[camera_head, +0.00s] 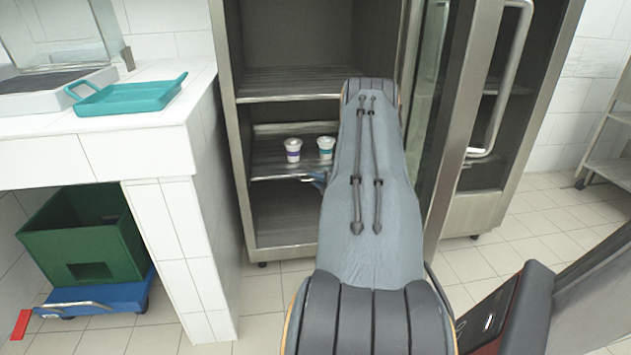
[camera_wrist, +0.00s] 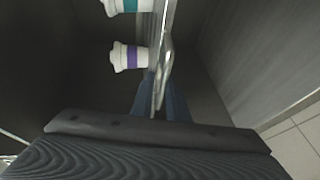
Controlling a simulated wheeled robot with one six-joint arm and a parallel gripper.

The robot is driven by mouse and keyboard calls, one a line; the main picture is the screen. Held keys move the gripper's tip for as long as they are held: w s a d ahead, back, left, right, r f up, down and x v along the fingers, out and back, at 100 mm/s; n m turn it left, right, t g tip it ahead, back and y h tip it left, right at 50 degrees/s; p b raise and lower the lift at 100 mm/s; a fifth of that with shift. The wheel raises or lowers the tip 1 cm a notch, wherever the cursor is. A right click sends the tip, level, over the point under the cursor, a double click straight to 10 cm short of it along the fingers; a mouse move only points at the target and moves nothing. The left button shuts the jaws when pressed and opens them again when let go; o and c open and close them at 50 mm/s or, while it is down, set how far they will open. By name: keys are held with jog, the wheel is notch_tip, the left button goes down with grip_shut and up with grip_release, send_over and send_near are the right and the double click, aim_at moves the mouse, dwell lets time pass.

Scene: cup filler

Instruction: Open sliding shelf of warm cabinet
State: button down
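The warm cabinet (camera_head: 228,130) stands with its front open. Its sliding shelf (camera_head: 270,165) carries two white cups, one with a purple band (camera_head: 293,150) and one with a teal band (camera_head: 326,148). The wrist view shows the purple-banded cup (camera_wrist: 128,57) and part of the teal-banded cup (camera_wrist: 128,5). My gripper (camera_head: 317,180) is at the shelf's front edge, mostly hidden by my arm in the head view. In the wrist view its blue fingers (camera_wrist: 161,95) lie close on both sides of the shelf's metal handle (camera_wrist: 166,72) and look closed on it.
The glass cabinet door (camera_head: 470,100) stands right of my arm. A tiled counter with a teal tray (camera_head: 128,95) is at the left, above a green crate (camera_head: 85,240) on a blue dolly (camera_head: 95,295). Some floor is clear before the cabinet.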

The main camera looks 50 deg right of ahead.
jog(key=shift+s+a+f, duration=0.2)
jog(key=shift+a+f, duration=0.05)
jog(key=shift+f, duration=0.1)
jog(key=s+a+p, duration=0.8)
jog(key=s+a, duration=0.1)
jog(key=s, duration=0.2)
jog(key=shift+f, duration=0.15)
jog(key=shift+a, duration=0.1)
jog(key=c, duration=1.9)
grip_release()
jog(key=shift+w, duration=0.1)
jog(key=shift+w+r, duration=0.15)
jog(key=shift+r, duration=0.1)
